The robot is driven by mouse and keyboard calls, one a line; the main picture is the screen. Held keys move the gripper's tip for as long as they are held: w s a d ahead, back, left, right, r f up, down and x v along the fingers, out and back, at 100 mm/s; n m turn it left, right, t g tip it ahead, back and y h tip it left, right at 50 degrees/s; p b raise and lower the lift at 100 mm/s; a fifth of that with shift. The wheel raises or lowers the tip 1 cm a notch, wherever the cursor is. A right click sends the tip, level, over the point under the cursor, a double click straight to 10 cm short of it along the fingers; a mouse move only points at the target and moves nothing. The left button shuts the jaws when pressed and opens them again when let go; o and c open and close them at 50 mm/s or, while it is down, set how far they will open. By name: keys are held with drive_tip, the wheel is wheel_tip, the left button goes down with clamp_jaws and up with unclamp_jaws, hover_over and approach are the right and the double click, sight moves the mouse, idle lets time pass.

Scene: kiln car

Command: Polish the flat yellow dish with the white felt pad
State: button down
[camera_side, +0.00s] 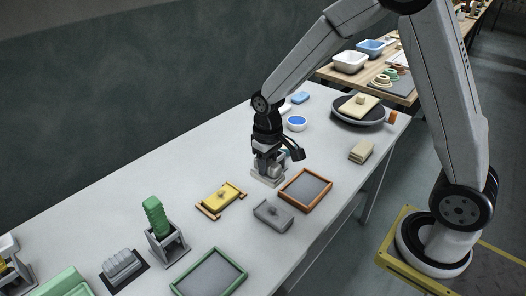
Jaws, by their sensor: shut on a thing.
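My gripper (270,163) points down over the middle of the pale table and is shut on a whitish block with a flat base (266,180), which looks like the white felt pad. The jaws hide its upper part, and I cannot tell whether it touches the table. A pale yellow flat square piece (351,107) with a small knob lies on a dark round turntable (341,117) at the back right. A stronger yellow flat piece (216,201) with a knob sits on a wooden rack, left of my gripper. I cannot tell for certain which is the dish.
A grey knobbed block (273,216) and a brown-framed tray (307,189) are close in front of my gripper. A cream block (362,152) lies near the right edge. A blue-filled bowl (297,124) stands behind. A green ridged piece (155,213) in a holder and a green-framed tray (209,276) are front left.

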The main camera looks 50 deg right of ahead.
drive_tip(key=w+a+f, duration=0.2)
drive_tip(key=w+f, duration=0.1)
drive_tip(key=w, duration=0.4)
drive_tip(key=w+a+f, duration=0.3)
drive_tip(key=w, duration=0.4)
drive_tip(key=shift+w, duration=0.2)
drive_tip(key=shift+f, duration=0.15)
drive_tip(key=shift+f, duration=2.45)
drive_tip(key=shift+a, duration=0.75)
drive_tip(key=shift+f, duration=0.9)
idle(1.4)
